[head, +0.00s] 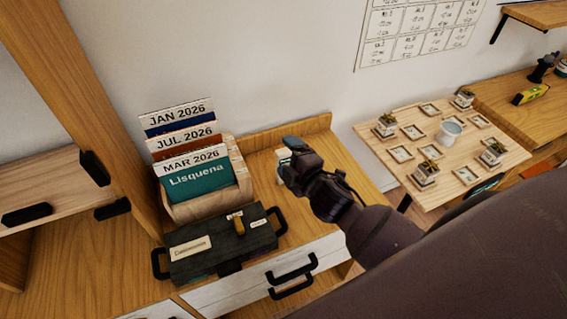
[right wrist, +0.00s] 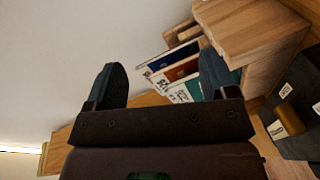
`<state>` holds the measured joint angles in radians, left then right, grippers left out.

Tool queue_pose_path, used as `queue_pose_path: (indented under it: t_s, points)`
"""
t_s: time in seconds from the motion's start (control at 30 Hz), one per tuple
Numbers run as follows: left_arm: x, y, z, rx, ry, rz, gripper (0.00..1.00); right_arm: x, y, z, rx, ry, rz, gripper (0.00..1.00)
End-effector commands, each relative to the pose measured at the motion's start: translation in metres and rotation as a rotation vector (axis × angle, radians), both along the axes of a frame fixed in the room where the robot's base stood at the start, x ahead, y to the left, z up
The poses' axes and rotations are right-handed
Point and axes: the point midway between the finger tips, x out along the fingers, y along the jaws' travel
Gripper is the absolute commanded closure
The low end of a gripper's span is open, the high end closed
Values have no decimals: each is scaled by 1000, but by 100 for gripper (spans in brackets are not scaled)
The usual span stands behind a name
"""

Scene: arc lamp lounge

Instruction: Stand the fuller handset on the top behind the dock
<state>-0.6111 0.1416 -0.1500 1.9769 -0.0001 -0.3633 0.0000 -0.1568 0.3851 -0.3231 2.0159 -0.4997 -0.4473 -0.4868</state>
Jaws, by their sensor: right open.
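My right gripper (head: 291,156) is open above the wooden top (head: 262,165), to the right of the card holder. Its two dark teal fingers stand wide apart in the right wrist view (right wrist: 162,82), with no object visibly held between them. A small whitish thing (head: 283,154) shows beside the fingers in the head view, mostly hidden; I cannot tell what it is. I cannot make out a handset or a dock for certain in either view. My left gripper is not in view.
A wooden holder (head: 205,207) bears upright month cards and a teal "Lisquena" card (head: 197,181). A dark labelled case (head: 222,250) with handles stands before it. A low back ledge (head: 290,132) edges the top. At right is a board (head: 400,124) with small pots.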

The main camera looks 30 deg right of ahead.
Motion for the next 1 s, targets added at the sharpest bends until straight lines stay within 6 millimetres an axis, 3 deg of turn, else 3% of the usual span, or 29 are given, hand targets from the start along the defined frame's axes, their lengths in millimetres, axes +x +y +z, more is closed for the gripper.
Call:
queue_pose_path:
  t_s: [0.7, 1.0]
  points:
    - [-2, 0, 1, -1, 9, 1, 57, -14, -10, -32, -1320, 137, 258, 21]
    - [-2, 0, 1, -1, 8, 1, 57, -16, -15, -38, -1704, 159, 376, 21]
